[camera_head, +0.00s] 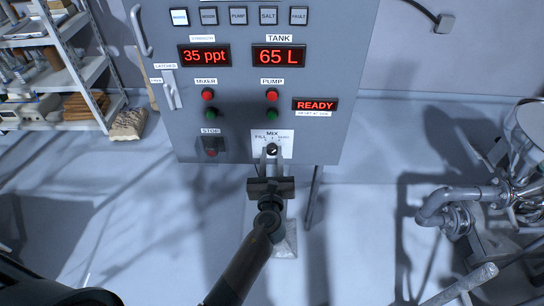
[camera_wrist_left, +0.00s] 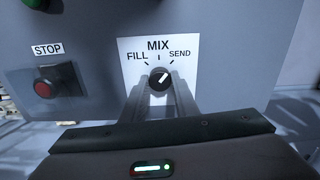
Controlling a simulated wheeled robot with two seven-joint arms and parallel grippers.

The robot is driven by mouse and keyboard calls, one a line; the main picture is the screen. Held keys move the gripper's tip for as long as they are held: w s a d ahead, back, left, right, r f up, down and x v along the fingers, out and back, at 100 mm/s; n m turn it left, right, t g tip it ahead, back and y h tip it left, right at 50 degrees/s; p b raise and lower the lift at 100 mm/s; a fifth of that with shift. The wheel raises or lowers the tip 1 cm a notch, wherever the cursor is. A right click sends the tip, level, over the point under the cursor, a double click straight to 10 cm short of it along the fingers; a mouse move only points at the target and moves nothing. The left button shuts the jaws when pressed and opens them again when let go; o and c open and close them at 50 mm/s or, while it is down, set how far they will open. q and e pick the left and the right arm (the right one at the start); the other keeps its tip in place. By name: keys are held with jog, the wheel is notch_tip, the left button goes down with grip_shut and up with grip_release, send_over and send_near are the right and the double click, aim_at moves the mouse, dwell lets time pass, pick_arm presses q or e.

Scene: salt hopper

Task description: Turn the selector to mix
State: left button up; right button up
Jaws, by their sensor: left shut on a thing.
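The selector (camera_head: 272,149) is a small black round knob with a white pointer, low on the grey control panel (camera_head: 350,60). In the left wrist view the selector (camera_wrist_left: 159,78) sits on a white plate (camera_wrist_left: 130,48) marked FILL at left, MIX at top and SEND at right. Its pointer slants up and right, toward the SEND mark. My left gripper (camera_head: 271,152) is shut on the selector, one finger on each side; it also shows in the left wrist view (camera_wrist_left: 160,86). The fingers hide the knob's lower sides. My right gripper is not in view.
A red STOP button (camera_head: 211,152) sits left of the selector; it also shows in the left wrist view (camera_wrist_left: 44,88). Red and green mixer and pump buttons are above. The display (camera_head: 315,104) reads READY. Pipework (camera_head: 440,208) stands at right, shelves (camera_head: 60,70) at left.

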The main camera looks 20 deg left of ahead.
pick_arm(q)
jog(key=n+b, duration=0.2)
jog(key=n, duration=0.2)
jog(key=shift+f+n, duration=0.15)
jog(key=shift+n, duration=0.15)
jog(key=n+b, duration=0.1)
jog(key=n, duration=0.1)
jog(key=shift+n+b, duration=0.3)
jog(key=shift+b, duration=0.05)
jog(key=shift+n, duration=0.3)
jog(key=o, duration=1.1)
jog(key=shift+c, duration=0.2)
